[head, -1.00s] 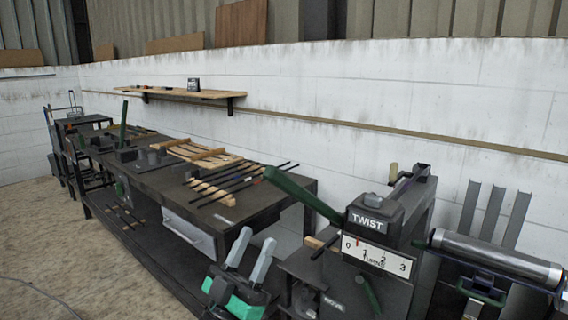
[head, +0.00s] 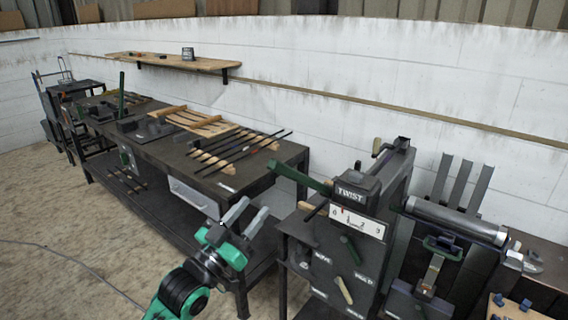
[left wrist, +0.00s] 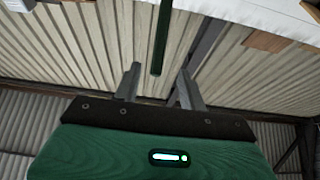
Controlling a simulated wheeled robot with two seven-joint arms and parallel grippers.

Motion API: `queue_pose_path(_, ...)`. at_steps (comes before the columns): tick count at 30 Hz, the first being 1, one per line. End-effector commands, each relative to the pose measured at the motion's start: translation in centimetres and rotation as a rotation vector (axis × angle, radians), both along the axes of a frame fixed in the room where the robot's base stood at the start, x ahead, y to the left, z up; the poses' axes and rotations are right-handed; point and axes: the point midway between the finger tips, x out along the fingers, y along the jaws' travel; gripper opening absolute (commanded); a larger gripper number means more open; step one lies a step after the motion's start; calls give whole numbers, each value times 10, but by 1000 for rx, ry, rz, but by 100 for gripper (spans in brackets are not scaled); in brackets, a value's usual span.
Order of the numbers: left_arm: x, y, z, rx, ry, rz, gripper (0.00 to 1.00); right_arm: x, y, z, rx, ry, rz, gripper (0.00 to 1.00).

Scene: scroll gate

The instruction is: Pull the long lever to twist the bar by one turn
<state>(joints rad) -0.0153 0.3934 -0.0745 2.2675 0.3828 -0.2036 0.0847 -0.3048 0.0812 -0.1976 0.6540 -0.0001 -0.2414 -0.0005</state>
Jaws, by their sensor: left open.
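The long lever (head: 300,179) is a green bar that slopes up to the left from the dark machine marked TWIST (head: 355,190). A white scale (head: 357,221) on the machine reads 0 to 3, with a small red mark near its low end. My left gripper (head: 247,214) is open and empty, below and left of the lever's free end, apart from it. In the left wrist view the green lever (left wrist: 161,38) hangs from the top edge, its end between and beyond the open fingers (left wrist: 158,86). A thin dark rod (head: 315,211) pokes out at the machine's left side.
A long dark workbench (head: 165,155) with several thin rods (head: 245,155) on a wooden rack stands behind my left gripper. A grey roller (head: 455,220) and a clamp-like part (head: 432,272) stand to the machine's right. Bare floor (head: 60,225) lies at the left.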

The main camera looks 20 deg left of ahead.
Motion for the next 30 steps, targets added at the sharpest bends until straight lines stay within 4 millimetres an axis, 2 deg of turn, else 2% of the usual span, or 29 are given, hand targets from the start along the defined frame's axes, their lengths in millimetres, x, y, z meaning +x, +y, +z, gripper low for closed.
queue_pose_path(6,24,-9,14,-2,-3,0,42,-11,-1,6,-1,9,1,36)
queue_pose_path(21,100,-37,47,-2,-2,0,42,-10,-1,33,-1,7,1,36)
queue_pose_path(30,116,-43,52,-1,-2,-1,42,-10,-1,36,0,7,1,36)
